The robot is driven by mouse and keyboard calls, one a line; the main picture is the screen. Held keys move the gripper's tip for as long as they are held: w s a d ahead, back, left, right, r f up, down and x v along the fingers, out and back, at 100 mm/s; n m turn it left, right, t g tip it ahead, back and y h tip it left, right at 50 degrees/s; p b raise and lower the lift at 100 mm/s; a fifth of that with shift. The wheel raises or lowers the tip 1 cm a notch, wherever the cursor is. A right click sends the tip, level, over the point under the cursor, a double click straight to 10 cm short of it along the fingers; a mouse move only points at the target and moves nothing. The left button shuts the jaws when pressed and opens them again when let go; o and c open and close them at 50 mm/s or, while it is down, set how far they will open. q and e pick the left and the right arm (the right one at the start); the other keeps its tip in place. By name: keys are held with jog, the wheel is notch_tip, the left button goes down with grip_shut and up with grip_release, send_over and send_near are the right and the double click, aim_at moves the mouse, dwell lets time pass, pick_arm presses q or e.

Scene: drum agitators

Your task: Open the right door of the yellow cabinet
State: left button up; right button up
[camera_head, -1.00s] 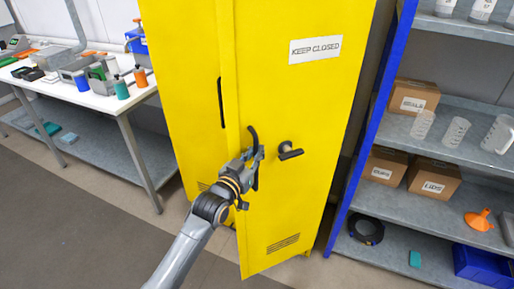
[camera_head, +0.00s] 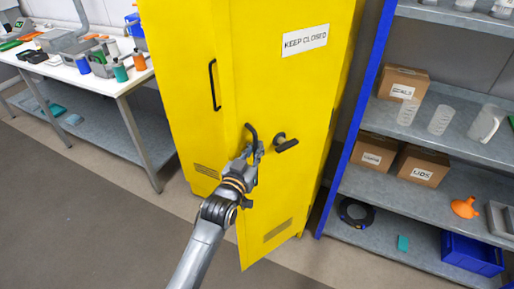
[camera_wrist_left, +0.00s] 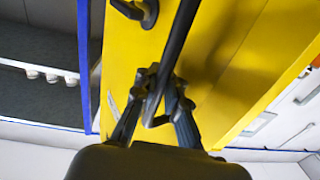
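The yellow cabinet (camera_head: 165,55) stands in the middle of the head view. Its right door (camera_head: 285,85) bears a "KEEP CLOSED" label, and its free left edge stands out in front of the left door, so it is partly open. A black bar handle (camera_head: 251,131) sits near that edge, with a black lever (camera_head: 285,144) to its right. My left gripper (camera_head: 254,154) is at the handle; in the left wrist view its fingers (camera_wrist_left: 161,82) close around the black bar (camera_wrist_left: 176,45). My right gripper is not in view.
A blue-framed shelf rack (camera_head: 357,120) with boxes and beakers stands close on the cabinet's right. A white workbench (camera_head: 124,82) with bottles and tools stands on the left. The floor (camera_head: 75,195) in front of the cabinet is clear.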

pick_arm(q)
jog(key=o, duration=0.3)
jog(key=shift+a+f, duration=0.25)
jog(key=shift+a, duration=0.05)
jog(key=shift+o, duration=0.9)
jog(key=shift+s+a+r, duration=0.15)
jog(key=shift+s+r, duration=0.05)
jog(key=shift+r, duration=0.05)
jog(key=v, duration=1.2)
jog(key=shift+f, duration=0.1)
